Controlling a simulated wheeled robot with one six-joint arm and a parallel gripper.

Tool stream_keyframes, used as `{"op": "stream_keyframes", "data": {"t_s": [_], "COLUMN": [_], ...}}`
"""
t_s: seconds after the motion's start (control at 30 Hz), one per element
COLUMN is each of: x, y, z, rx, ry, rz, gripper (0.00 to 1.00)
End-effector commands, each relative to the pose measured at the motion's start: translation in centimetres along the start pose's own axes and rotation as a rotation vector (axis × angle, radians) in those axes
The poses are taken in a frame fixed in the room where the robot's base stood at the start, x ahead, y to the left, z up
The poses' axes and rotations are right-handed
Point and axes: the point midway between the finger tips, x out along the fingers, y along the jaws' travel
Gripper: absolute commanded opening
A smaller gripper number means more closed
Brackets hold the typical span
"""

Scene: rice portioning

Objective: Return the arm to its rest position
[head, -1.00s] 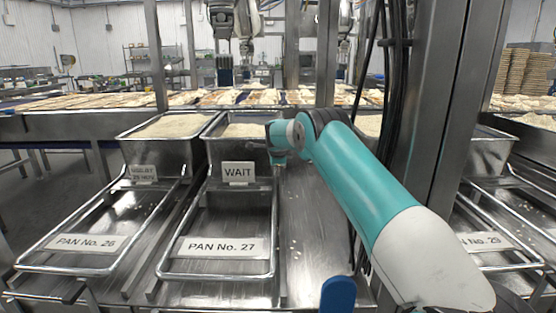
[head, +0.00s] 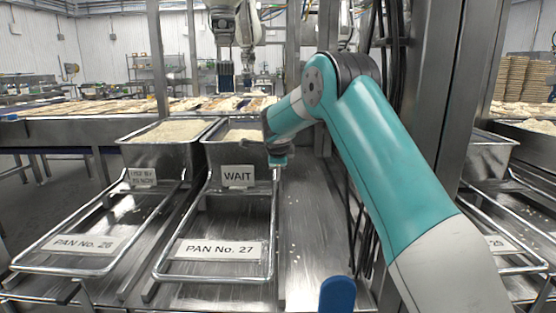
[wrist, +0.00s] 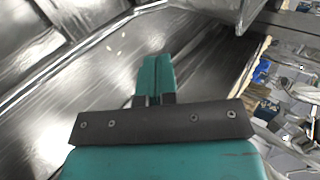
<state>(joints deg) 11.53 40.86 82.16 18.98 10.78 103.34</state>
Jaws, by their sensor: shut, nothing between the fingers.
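My gripper (head: 278,158) is at the end of my teal and white arm, in the middle of the head view. It is beside the right edge of the rice pan above the WAIT sign (head: 238,176). In the wrist view, my gripper's teal fingers (wrist: 155,78) are together with nothing between them. Steel surface with a few stray grains lies beyond the fingers.
Rice-filled pans stand behind PAN No. 26 (head: 84,244) and PAN No. 27 (head: 218,249) racks. A steel post (head: 436,110) and hanging cables are close right of my arm. A blue handle (head: 337,294) is at the bottom. Bare steel (head: 308,230) lies right of PAN No. 27.

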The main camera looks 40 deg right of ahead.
Motion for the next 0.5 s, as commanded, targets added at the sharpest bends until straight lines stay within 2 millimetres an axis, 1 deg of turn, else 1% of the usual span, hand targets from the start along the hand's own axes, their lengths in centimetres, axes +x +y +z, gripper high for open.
{"op": "stream_keyframes", "data": {"t_s": [0.03, 0.13, 0.37, 0.43, 0.47, 0.5], "x": [-0.7, -1.5, -1.9, -2.5, -3.1, -4.1], "y": [-0.1, 0.0, 0.1, 0.4, 0.6, 1.1], "z": [0.0, 0.0, 0.1, 0.6, 1.0, 1.8], "rx": [0.000, 0.000, -0.003, -0.032, -0.060, -0.114], "ry": [-0.001, 0.000, -0.001, -0.014, -0.027, -0.052], "rz": [-0.001, 0.001, 0.003, 0.013, 0.021, 0.038], "gripper": [0.00, 0.00, 0.00, 0.00, 0.00, 0.00]}}
